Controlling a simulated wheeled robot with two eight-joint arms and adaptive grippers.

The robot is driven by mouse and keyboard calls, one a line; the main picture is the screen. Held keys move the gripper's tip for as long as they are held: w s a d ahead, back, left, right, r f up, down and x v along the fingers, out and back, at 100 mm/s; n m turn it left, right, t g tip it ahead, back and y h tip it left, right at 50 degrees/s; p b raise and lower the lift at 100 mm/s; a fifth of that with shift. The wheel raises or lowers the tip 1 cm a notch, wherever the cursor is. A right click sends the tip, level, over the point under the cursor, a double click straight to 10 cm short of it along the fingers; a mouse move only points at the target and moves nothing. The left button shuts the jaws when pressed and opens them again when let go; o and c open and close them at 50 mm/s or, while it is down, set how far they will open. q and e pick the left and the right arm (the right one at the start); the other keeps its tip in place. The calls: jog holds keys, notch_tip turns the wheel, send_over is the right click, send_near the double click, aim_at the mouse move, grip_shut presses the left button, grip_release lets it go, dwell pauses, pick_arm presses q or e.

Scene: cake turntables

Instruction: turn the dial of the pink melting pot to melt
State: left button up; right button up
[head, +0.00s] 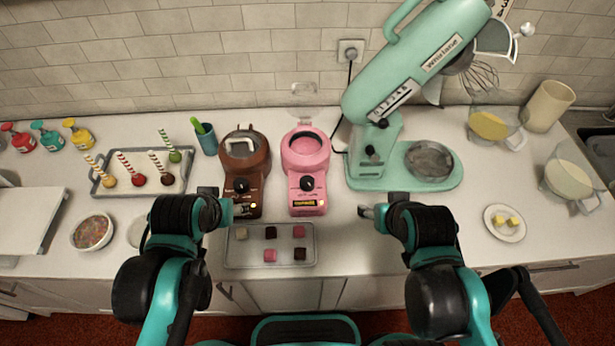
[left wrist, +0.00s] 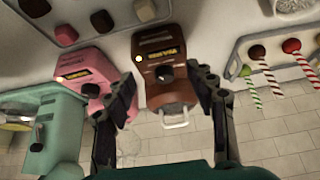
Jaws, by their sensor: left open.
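The pink melting pot (head: 306,157) stands on the counter at mid-picture, its black dial (head: 307,183) on the front above a small yellow label. In the left wrist view the pink pot (left wrist: 88,65) is at the left, partly behind a finger, with its dial (left wrist: 92,90) in sight. My left gripper (left wrist: 165,98) is open and empty. Its fingers appear on either side of the brown melting pot (left wrist: 164,60) in that view; contact cannot be told. The brown pot (head: 247,163) is left of the pink one. My right gripper (head: 368,211) is right of the pink pot, its fingers too small to judge.
A tray of chocolate and pink cubes (head: 270,256) lies in front of the pots. A mint stand mixer (head: 400,110) stands close on the right. A cake-pop tray (head: 130,193) and a blue cup (head: 207,140) are left. Bare counter lies in front of the mixer.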

pick_arm(q)
jog(key=w+d+r+m+g+p, duration=0.2)
jog(key=w+d+r+g+p, duration=0.15)
jog(key=w+d, duration=0.45)
jog(key=m+g+y+p, duration=0.1)
jog(key=g+p, duration=0.2)
send_over(308, 180)
jog(key=shift+s+f+t, duration=0.1)
jog(key=shift+f+t, duration=0.15)
jog(key=shift+f, duration=0.35)
jog(key=shift+d+f, duration=0.2)
jog(key=shift+d, duration=0.05)
jog(key=shift+f, duration=0.35)
jog(key=f, duration=0.2)
jog(key=f+b, duration=0.1)
jog(key=f, duration=0.4)
jog(key=shift+a, duration=0.25)
jog(key=c, duration=1.2)
